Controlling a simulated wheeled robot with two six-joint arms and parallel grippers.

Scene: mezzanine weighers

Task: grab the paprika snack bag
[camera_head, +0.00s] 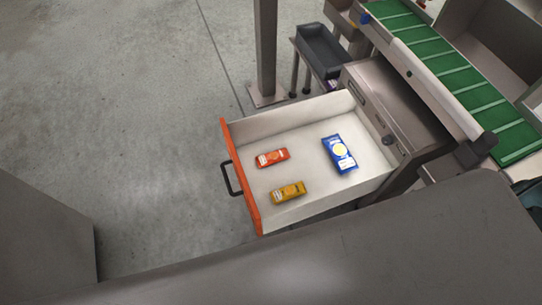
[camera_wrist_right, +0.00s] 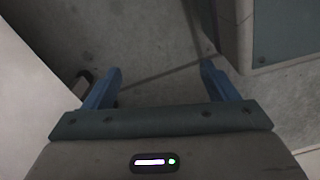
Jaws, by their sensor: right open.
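An open drawer (camera_head: 299,125) with an orange front holds three packets lying flat and apart. An orange-red packet (camera_head: 272,158) lies near the front panel, a yellow packet (camera_head: 288,193) lies below it in the picture, and a larger blue bag (camera_head: 339,154) with a pale yellow round patch lies toward the back. The labels are too small to read, so I cannot tell for certain which is paprika. My right gripper (camera_wrist_right: 160,74) shows in the right wrist view, open and empty over grey floor. Neither gripper shows in the head view.
The drawer's black handle (camera_head: 231,179) faces left. A green conveyor belt (camera_head: 436,57) runs at the upper right. A dark tray (camera_head: 321,50) stands behind the drawer beside a grey post (camera_head: 265,45). Open concrete floor (camera_head: 120,110) lies to the left.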

